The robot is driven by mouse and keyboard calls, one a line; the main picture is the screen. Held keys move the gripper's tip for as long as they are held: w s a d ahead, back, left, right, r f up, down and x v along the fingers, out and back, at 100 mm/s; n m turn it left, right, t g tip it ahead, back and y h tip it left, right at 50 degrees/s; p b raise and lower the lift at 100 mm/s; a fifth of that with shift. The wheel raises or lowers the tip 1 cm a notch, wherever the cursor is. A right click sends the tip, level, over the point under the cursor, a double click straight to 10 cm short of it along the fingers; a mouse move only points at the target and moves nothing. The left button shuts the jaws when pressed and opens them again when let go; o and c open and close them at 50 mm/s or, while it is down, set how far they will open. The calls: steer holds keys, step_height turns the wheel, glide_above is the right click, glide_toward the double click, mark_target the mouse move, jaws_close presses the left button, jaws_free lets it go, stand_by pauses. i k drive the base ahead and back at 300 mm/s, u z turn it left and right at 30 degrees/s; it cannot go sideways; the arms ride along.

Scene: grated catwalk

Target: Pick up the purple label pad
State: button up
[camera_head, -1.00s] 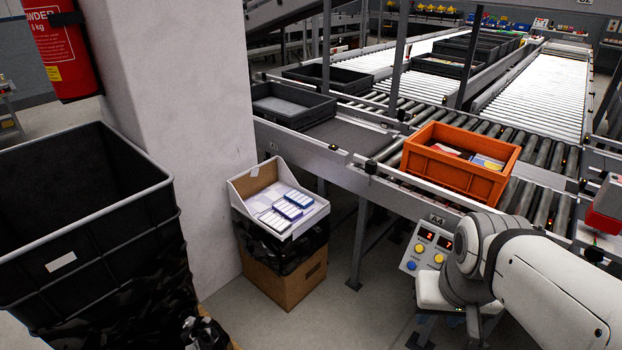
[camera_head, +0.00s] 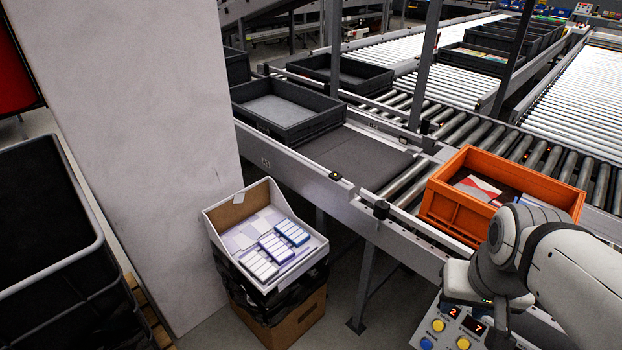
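Several small pads with white label faces lie in an open white carton (camera_head: 308,262) left of the conveyor. The middle pad (camera_head: 276,248) has bluish-purple edges and looks most like the purple label pad. A bluer pad (camera_head: 293,233) lies behind it to the right, and a paler lavender one (camera_head: 259,265) lies in front to the left. At this size I cannot be sure which is the purple one. My white and grey arm enters at the lower right, well apart from the carton. My gripper does not show.
The carton stands on black-wrapped brown boxes (camera_head: 290,322) beside a pale pillar (camera_head: 135,130). A large dark bin (camera_head: 40,250) is at the left. An orange crate (camera_head: 452,210) and a dark tray (camera_head: 290,128) sit on the conveyor. A button panel (camera_head: 450,328) is at the lower right.

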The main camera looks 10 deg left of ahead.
mark_target(271, 244)
steer(key=u, duration=0.65)
steer(key=i, duration=1.05)
steer(key=u, duration=0.75)
